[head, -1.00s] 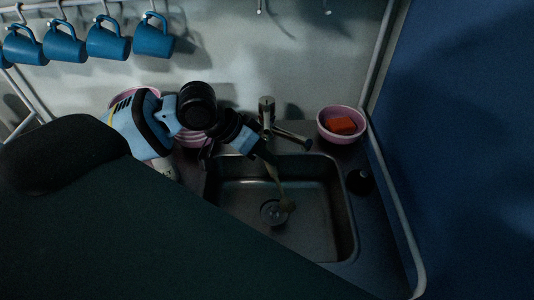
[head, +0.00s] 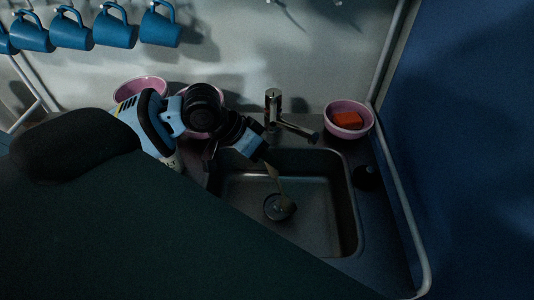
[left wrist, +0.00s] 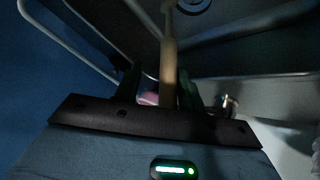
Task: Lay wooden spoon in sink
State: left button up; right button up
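The wooden spoon (head: 275,177) hangs below my left gripper (head: 261,156), slanting down into the sink (head: 320,215). Its lower end is over the round drain; whether it touches the sink floor cannot be told. In the left wrist view the pale spoon handle (left wrist: 169,62) runs between the dark fingers of my left gripper (left wrist: 160,88). A gap shows between the handle and the left finger, so the fingers look apart; the right finger is close beside the handle. The fingertips are dim. My right gripper is not in view.
The faucet (head: 273,108) stands behind the sink, close to my gripper. A pink bowl with an orange sponge (head: 347,119) is at the back right, a dark object (head: 367,176) right of the sink. Pink bowls (head: 140,88) stand behind my arm. Blue mugs (head: 115,29) hang above.

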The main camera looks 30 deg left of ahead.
pick_arm(q)
jog(key=shift+r, duration=0.15)
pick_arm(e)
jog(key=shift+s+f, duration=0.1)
pick_arm(q)
jog(key=shift+r, duration=0.3)
jog(key=p+v, duration=0.1)
jog(key=v, duration=1.1)
jog(key=shift+r, duration=0.2)
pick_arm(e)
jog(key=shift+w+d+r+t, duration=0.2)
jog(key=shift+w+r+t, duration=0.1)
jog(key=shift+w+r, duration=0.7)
pick_arm(q)
jog(key=shift+d, duration=0.1)
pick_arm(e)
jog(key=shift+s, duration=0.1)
